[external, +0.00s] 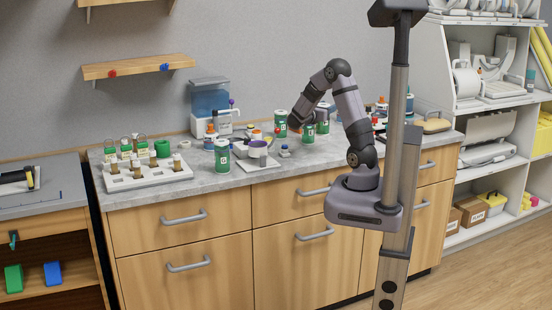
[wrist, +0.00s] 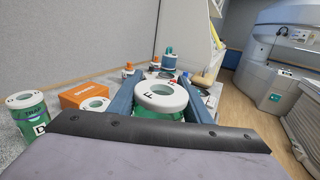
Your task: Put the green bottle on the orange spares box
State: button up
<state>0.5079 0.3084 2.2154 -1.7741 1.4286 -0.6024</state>
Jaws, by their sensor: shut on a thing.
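My gripper (wrist: 160,98) is shut on a green bottle with a white ring-shaped cap marked F (wrist: 161,94), which sits between the two blue fingers in the wrist view. In the external view my gripper (external: 303,122) is low over the far part of the counter, among several green bottles; which one it holds is hard to tell there. The orange box (wrist: 80,95) is left of my gripper in the wrist view, apart from the held bottle. In the external view I cannot make the box out clearly. The held bottle's base is hidden.
Small bottles (wrist: 165,62) stand beyond my fingers. A white vial rack (external: 145,177) and a blue dispenser (external: 210,103) are on the counter's left part.

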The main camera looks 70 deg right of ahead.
jog(key=s+d+f+m+g+y, duration=0.1)
jog(key=s+d+f+m+g, duration=0.15)
jog(key=s+d+f, duration=0.2)
jog(key=w+d+r, duration=0.1)
jog(key=w+d, duration=0.2)
jog(key=d, duration=1)
jog(key=w+d+r+n+t+h, duration=0.1)
jog(key=w+d+r+n+t, duration=0.25)
jog(key=w+r, duration=0.35)
jog(key=w+d+r+n+t+h, duration=0.1)
jog(key=w+d+r+n+t, duration=0.2)
jog(key=w+d+r+t, duration=0.45)
jog(key=w+a+f+p, duration=0.1)
jog(key=w+f, duration=0.1)
jog(key=f, duration=0.5)
jog(key=w+a+f+n+p, duration=0.1)
jog(key=w+a+f, duration=0.1)
jog(key=f, duration=0.5)
jog(key=shift+w+n+y+p, duration=0.3)
jog(key=shift+w+y+p, duration=0.1)
jog(key=shift+w, duration=0.25)
jog(key=shift+f+b, duration=0.1)
jog(key=shift+b, duration=0.2)
jog(key=o, duration=1.3)
jog(key=shift+o, duration=0.2)
